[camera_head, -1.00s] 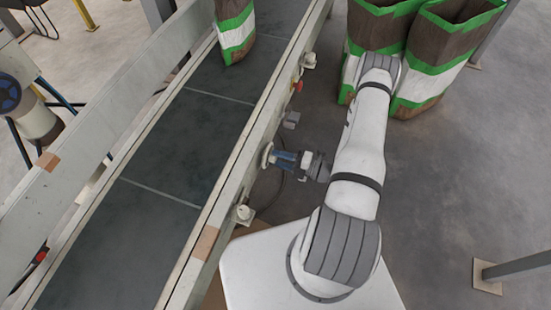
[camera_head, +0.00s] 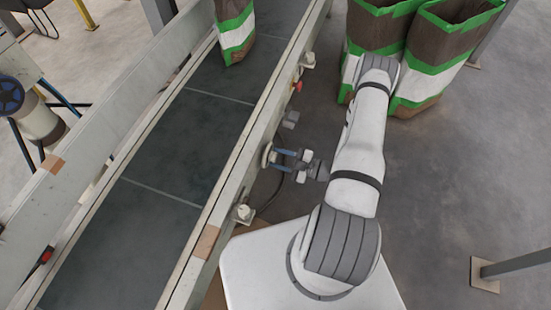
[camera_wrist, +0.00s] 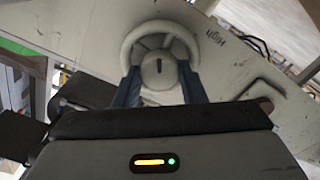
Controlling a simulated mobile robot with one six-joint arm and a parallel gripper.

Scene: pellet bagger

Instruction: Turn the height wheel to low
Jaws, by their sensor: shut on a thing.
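The height wheel is a pale spoked handwheel with a round hub and a dark mark, on the conveyor's side rail. It shows in the wrist view (camera_wrist: 159,38) and edge-on in the head view (camera_head: 268,156). The word "High" (camera_wrist: 213,38) is written on the panel to its right in the wrist view. My gripper (camera_wrist: 160,84) is shut on the wheel, with its blue fingers at the left and right of the hub. In the head view my gripper (camera_head: 284,160) reaches the wheel from the right. The lower part of the wheel is hidden by my gripper.
The dark conveyor belt (camera_head: 165,145) runs behind the rail. A green, white and brown bag (camera_head: 235,30) stands on it at the top. More such bags (camera_head: 425,60) stand on the floor beyond my arm. A small red part (camera_head: 297,86) is on the rail further up.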

